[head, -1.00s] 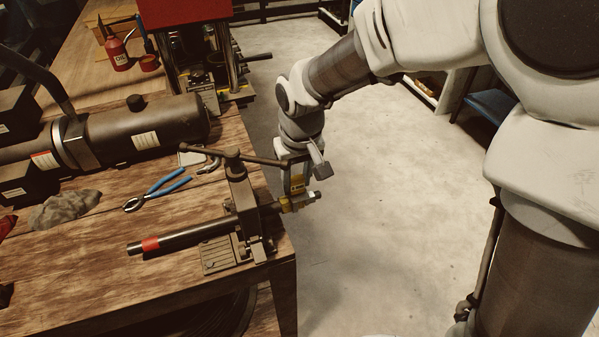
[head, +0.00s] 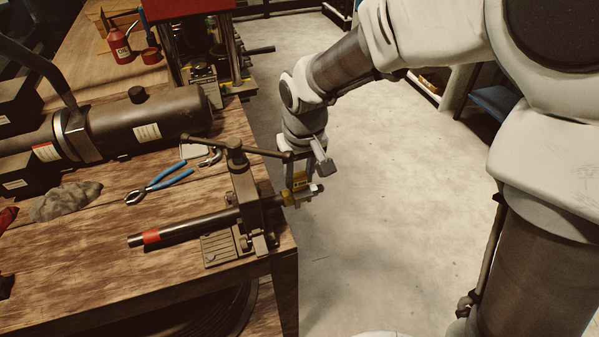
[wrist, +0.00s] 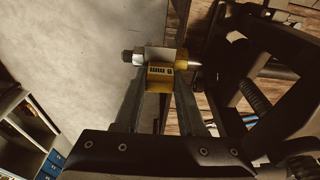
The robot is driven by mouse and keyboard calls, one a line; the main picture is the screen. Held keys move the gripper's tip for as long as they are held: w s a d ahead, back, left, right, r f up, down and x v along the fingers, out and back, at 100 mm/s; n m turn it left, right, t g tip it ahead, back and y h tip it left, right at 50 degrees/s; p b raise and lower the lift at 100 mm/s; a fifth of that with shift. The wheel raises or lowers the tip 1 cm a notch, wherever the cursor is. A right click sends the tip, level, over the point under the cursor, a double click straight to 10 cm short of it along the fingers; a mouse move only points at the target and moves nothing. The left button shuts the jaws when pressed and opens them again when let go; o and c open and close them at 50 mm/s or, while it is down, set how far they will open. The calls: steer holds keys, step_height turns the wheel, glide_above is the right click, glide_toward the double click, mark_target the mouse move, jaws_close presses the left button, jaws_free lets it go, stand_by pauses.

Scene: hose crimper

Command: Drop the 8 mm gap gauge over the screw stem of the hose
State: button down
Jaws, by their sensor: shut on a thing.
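The dark hose (head: 190,226) with a red band is clamped in the vise (head: 246,197), its fitting end (head: 315,189) sticking out past the table's right edge. My gripper (head: 299,172) points down at that end, shut on the yellow gap gauge (head: 299,181). In the wrist view the gauge (wrist: 160,78), with a dark mm label, sits between the fingertips, right against the fitting (wrist: 151,55). Yellow also shows beside the fitting's silver part; I cannot tell whether it is gauge or ferrule. How far the gauge sits over the stem is hidden.
The vise handle bar (head: 265,152) reaches close to my gripper. Blue-handled pliers (head: 160,185), a grey rag (head: 66,201) and a large dark cylinder (head: 150,128) lie on the bench. A red press (head: 190,8) stands behind. Open floor is at the right.

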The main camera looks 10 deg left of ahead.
mark_target(303, 197)
steer(key=shift+c, duration=2.1)
jaws_free()
step_height(303, 197, up, 16)
steer(key=s+d+p, duration=0.1)
steer(key=s, duration=0.1)
steer(key=s+d+m+t, duration=0.2)
steer(key=s+d, duration=0.4)
steer(key=d, duration=0.5)
steer(key=s+d+m+t, duration=0.2)
steer(key=s+d+m, duration=0.2)
steer(key=d, duration=0.7)
steer(key=shift+s+d+h, duration=0.25)
steer(key=shift+s+h, duration=0.15)
steer(key=shift+s, duration=0.45)
